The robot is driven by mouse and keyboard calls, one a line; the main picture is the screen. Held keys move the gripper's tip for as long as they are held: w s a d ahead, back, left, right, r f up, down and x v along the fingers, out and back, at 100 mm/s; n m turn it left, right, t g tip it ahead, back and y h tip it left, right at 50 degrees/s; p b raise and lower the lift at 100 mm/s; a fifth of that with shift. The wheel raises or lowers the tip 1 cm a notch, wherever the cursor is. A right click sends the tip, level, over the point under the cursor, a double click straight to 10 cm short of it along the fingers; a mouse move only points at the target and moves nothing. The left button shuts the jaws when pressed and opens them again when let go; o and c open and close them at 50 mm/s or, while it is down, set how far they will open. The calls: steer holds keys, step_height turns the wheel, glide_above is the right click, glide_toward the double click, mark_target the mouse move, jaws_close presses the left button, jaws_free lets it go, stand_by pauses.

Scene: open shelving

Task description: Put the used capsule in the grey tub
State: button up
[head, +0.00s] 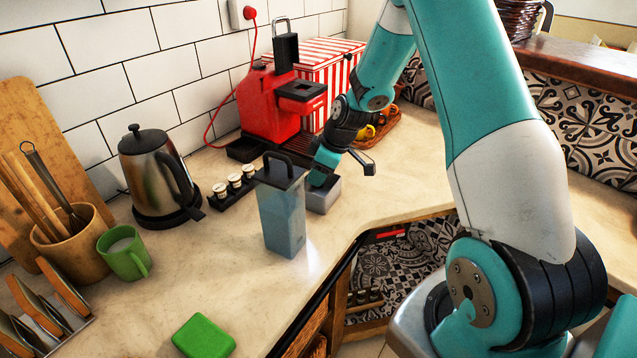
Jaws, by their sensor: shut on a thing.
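The grey tub (323,203) is a small box on the counter, just right of a tall blue-grey water tank with a black lid and handle. My gripper (321,178) is low at the tub's top, pointing down. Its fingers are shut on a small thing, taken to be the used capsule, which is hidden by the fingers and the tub. I cannot tell whether the fingertips are inside the tub or just above it.
The water tank (282,215) stands close on the left of my gripper. A red coffee machine (270,105) stands behind. A black rack (232,192) holds white capsules beside a kettle (153,172). A green sponge (203,337) lies in front; the counter between is clear.

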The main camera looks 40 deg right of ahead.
steer(key=shift+f, duration=1.9)
steer(key=shift+f, duration=0.1)
steer(key=o, duration=0.6)
steer(key=b+v, duration=0.1)
steer(key=v, duration=1.1)
